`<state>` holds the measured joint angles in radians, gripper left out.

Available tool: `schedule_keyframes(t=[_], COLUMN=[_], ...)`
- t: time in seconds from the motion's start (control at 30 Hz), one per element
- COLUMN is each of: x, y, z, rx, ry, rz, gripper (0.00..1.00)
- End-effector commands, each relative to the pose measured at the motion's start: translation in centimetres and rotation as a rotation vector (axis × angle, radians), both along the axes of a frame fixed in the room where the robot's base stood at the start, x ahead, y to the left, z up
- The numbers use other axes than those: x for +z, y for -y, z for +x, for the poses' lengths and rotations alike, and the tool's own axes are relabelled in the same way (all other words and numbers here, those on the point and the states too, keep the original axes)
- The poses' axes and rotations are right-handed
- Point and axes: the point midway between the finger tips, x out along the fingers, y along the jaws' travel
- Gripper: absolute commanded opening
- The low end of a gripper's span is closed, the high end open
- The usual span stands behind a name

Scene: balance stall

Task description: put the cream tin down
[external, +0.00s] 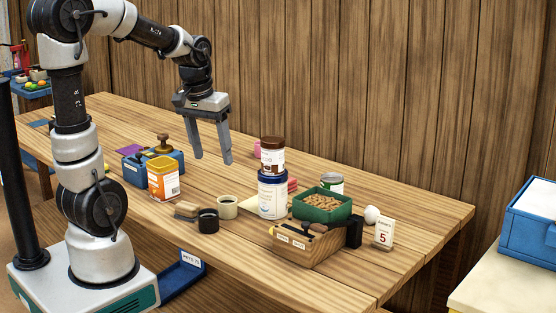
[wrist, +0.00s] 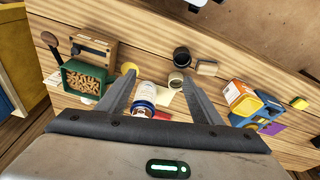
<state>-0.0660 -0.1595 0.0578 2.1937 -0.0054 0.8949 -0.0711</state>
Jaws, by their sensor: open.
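A white tin with a blue lid (external: 272,196) stands upright on the wooden table, with a brown-lidded white jar (external: 272,156) on top of it. In the wrist view a white and blue tin (wrist: 144,96) shows near the left finger. I cannot tell for sure which item is the cream tin; a small cream-coloured pot (external: 227,208) also stands to the left, and shows in the wrist view (wrist: 176,81). My gripper (external: 213,161) is open and empty, in the air above the table, left of the stacked tins. Its fingers also show in the wrist view (wrist: 158,72).
A dark cup (external: 207,221) and a brush (external: 186,210) lie near the front edge. A green box of brown pieces (external: 321,215), a wooden box (external: 305,252) and a number card (external: 383,233) stand right.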

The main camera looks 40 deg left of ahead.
Motion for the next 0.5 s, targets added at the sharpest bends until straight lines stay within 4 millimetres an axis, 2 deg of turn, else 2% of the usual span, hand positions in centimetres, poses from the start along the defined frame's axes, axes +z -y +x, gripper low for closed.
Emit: schedule_keyframes(t=[0.03,0.1,0.23,0.33,0.37,0.5], x=[4.8,5.3,5.3,5.1,5.0,4.7], y=[1.1,2.3,3.6,4.1,4.2,4.3], z=[-2.3,-4.9,-8.5,-10.0,-10.3,-10.8], rx=[-0.038,-0.085,-0.148,-0.176,-0.182,-0.192], ry=[0.149,0.187,0.244,0.269,0.274,0.277], rz=[0.01,0.019,0.036,0.047,0.049,0.054], gripper=[0.6,0.6,0.6,0.6,0.63,0.63])
